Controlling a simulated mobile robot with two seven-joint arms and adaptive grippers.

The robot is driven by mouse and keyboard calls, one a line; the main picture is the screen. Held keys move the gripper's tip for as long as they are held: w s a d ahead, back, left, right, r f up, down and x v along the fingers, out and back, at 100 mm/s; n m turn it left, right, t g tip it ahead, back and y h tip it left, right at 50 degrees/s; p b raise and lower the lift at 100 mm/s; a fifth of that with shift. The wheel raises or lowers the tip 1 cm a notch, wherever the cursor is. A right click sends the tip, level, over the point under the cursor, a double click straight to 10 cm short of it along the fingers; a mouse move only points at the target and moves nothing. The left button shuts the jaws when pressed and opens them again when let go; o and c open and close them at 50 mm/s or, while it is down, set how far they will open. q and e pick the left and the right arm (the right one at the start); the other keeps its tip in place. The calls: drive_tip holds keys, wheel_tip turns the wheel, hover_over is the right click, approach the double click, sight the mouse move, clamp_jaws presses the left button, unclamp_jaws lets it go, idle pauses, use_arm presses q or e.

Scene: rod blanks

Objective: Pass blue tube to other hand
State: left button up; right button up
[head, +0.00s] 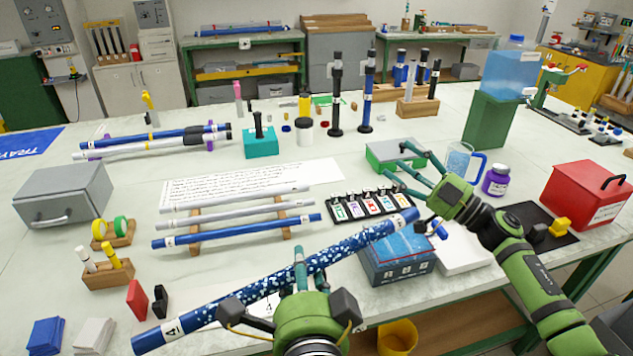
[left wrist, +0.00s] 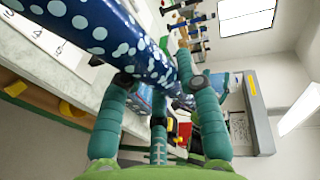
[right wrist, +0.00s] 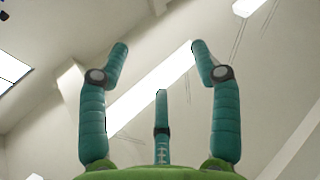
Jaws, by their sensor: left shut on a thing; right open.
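The blue tube (head: 345,248) is long, with white speckles, plain blue ends and white labels near both ends. It slants from the lower left to the upper right above the front of the table. My left gripper (head: 300,268) is shut on it around its middle; the tube also shows close up in the left wrist view (left wrist: 115,35). My right gripper (head: 415,172) is open and empty, its fingers beyond the tube's upper right end and apart from it. The right wrist view shows the spread, empty fingers (right wrist: 158,75) against the ceiling.
A wooden rack (head: 195,233) holds several tubes left of centre. A blue box (head: 395,265) stands below the tube's right end.

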drive_tip(key=s+a+r+n+g, duration=0.5)
drive_tip(key=a+n+g, duration=0.1)
drive_tip(key=a+g, duration=0.25)
drive_tip(key=s+a+r+n+g, duration=0.5)
drive_tip(key=s+a+n+g, duration=0.15)
drive_tip(key=a, duration=0.35)
drive_tip(key=s+d+m+h, duration=0.1)
drive_tip(key=s+m+h, duration=0.1)
drive_tip(key=s+h, duration=1)
drive_tip(key=a+f, duration=0.1)
drive_tip(key=f, duration=0.2)
drive_tip(key=f+h, duration=0.1)
drive_tip(key=f, duration=0.3)
drive_tip(key=a+f+h, duration=0.1)
drive_tip(key=f, duration=0.2)
drive_tip(key=shift+a+f, duration=0.35)
drive_tip(key=shift+f, duration=0.05)
drive_tip(key=shift+w, duration=0.1)
drive_tip(key=c, duration=1)
drive_tip(key=o, duration=1)
